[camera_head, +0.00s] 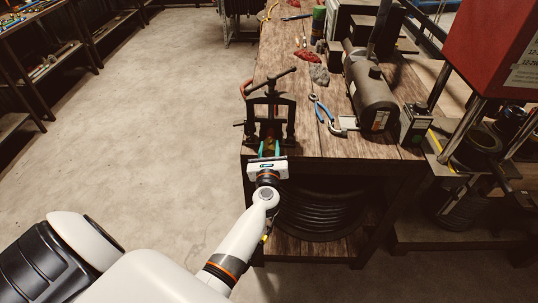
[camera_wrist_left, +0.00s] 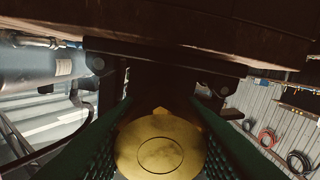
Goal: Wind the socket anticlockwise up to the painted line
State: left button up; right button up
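A dark metal crimper frame (camera_head: 270,110) with a T-shaped bar on top stands at the near left end of the wooden bench. My left gripper (camera_head: 269,149) is at its near side, with its two green fingers pointing into the frame. In the left wrist view a round brass piece (camera_wrist_left: 160,148), which looks like the socket, sits between the fingers, its round face towards the camera. The fingers flank it on both sides and are parted; whether they press on it is unclear. No painted line can be made out. My right gripper is not in view.
A dark cylindrical motor (camera_head: 372,90) stands farther right. A coiled black hose (camera_head: 318,212) lies on the lower shelf. The floor (camera_head: 165,110) to the left is clear.

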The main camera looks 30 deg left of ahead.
pick_arm(q)
jog(key=c, duration=0.6)
jog(key=shift+o, duration=0.2)
jog(key=n, duration=0.5)
jog(key=shift+n, duration=0.3)
jog(key=n, duration=0.6)
jog(key=shift+n, duration=0.3)
jog(key=o, duration=0.9)
jog(key=shift+v, duration=2.55)
